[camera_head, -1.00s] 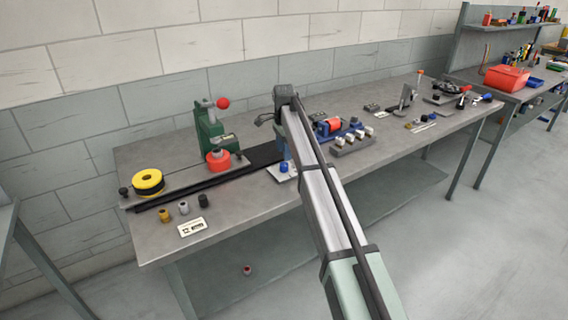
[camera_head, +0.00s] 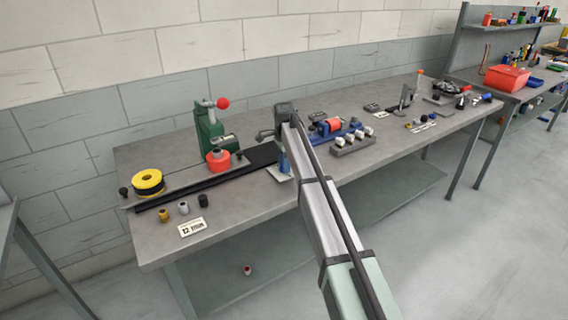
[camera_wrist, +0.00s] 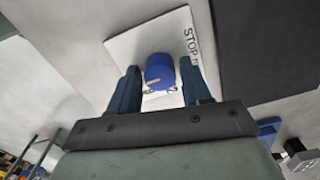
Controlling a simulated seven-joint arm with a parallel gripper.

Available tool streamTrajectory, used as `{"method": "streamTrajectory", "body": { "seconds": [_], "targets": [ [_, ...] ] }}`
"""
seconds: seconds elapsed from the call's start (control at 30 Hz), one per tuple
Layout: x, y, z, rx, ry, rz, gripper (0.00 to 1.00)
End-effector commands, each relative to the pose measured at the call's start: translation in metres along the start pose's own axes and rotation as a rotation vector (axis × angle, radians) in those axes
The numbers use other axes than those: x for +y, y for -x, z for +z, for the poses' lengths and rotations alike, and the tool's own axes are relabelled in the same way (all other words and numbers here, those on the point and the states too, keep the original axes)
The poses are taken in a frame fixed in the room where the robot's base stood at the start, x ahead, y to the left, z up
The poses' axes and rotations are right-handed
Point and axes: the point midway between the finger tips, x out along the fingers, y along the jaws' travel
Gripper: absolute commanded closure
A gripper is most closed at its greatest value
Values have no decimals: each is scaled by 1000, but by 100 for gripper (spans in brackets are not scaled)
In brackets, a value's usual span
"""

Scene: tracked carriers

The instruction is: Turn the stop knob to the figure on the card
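The stop knob (camera_wrist: 160,68) is a round blue knob with a pale mark on its face. It sits on a white plate (camera_wrist: 128,46) lettered "STOP", the rest of the lettering being cut off or hidden. My gripper (camera_wrist: 159,74) is open, with one blue finger on each side of the knob; small gaps show, and I cannot tell whether either finger touches. In the head view my gripper (camera_head: 284,165) hides the knob. The white card (camera_head: 192,227) lies near the bench's front left and shows "12" with small, unclear lettering after it.
A black belt (camera_head: 195,183) runs left from my gripper, past a green press (camera_head: 207,128) with a red knob. A yellow spool (camera_head: 148,182) stands at the left end. A grey block with white pieces (camera_head: 350,143) lies to the right. Several small cylinders stand near the card.

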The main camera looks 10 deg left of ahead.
Motion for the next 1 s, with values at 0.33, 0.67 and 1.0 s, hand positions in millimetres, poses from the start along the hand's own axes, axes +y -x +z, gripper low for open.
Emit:
{"method": "streamTrajectory", "body": {
  "seconds": [0.33, 0.67, 1.0],
  "targets": [
    [0, 0, 0, 0, 0, 0, 86],
    [0, 0, 0, 0, 19, 0, 95],
    [0, 0, 0, 0, 208, 0, 95]
  ]
}}
